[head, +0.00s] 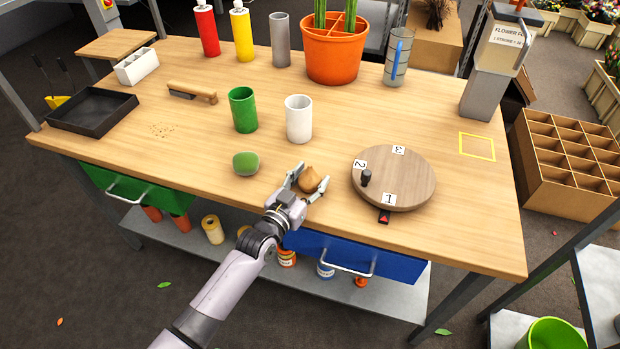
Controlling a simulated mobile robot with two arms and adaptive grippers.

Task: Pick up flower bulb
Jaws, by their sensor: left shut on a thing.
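A brown flower bulb (311,179) is near the front edge of the wooden table (330,219). My left gripper (308,182) is around it, one finger on each side, and shut on it. I cannot tell whether the bulb touches the tabletop or is just above it. The lower part of the bulb is hidden by the gripper. My right gripper does not show in the head view.
A round turntable (418,181) with number cards is to the right. A green rounded object (246,163) is left of the gripper. A white cup (298,119) and a green cup (243,109) stand behind. An orange pot (333,58) stands at the back.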

